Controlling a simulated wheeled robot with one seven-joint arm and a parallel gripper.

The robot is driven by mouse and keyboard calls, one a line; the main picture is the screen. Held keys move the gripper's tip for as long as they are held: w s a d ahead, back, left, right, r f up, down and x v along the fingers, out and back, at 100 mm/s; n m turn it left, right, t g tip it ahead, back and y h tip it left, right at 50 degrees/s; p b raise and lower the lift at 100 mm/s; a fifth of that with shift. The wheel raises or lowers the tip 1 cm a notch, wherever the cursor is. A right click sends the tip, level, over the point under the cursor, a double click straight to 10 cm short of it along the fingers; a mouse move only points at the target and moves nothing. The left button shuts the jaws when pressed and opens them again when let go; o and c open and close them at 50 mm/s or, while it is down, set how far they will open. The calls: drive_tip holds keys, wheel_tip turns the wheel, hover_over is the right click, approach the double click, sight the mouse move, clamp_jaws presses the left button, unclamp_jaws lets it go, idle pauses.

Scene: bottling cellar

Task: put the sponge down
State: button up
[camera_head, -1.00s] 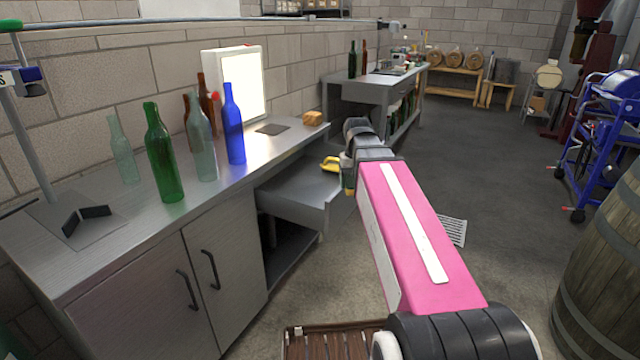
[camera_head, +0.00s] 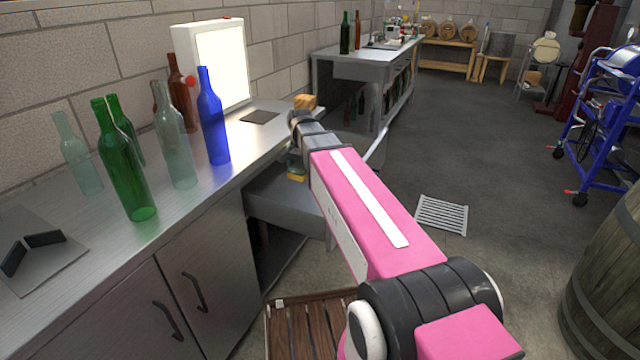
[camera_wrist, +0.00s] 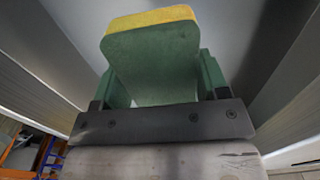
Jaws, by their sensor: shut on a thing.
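The sponge (camera_wrist: 152,55), green with a yellow layer along its top edge, shows in the wrist view between the two green fingers of my gripper (camera_wrist: 160,80). The fingers press on its left and right sides. In the head view my gripper (camera_head: 297,168) is mostly hidden behind my pink arm, and only a small green and yellow patch shows. It is over the open grey drawer (camera_head: 285,205) under the counter. I cannot tell whether the sponge touches the drawer floor.
The metal counter (camera_head: 150,235) holds several bottles, including a blue one (camera_head: 213,125), a lit panel (camera_head: 220,65) and a tan block (camera_head: 304,101). A wooden pallet (camera_head: 315,325) and a floor grate (camera_head: 442,215) lie nearby. A barrel (camera_head: 610,270) stands at right.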

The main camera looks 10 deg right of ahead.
drive_tip(key=w+d+f, duration=0.4)
drive_tip(key=d, duration=0.1)
drive_tip(key=w+d+f, duration=0.2)
drive_tip(key=d, duration=0.1)
drive_tip(key=shift+w, duration=0.15)
drive_tip(key=shift+f, duration=2)
drive_tip(key=shift+f, duration=0.15)
drive_tip(key=o, duration=0.9)
wheel_tip(320, 180, up, 12)
drive_tip(key=shift+r, duration=0.15)
drive_tip(key=shift+a, duration=0.1)
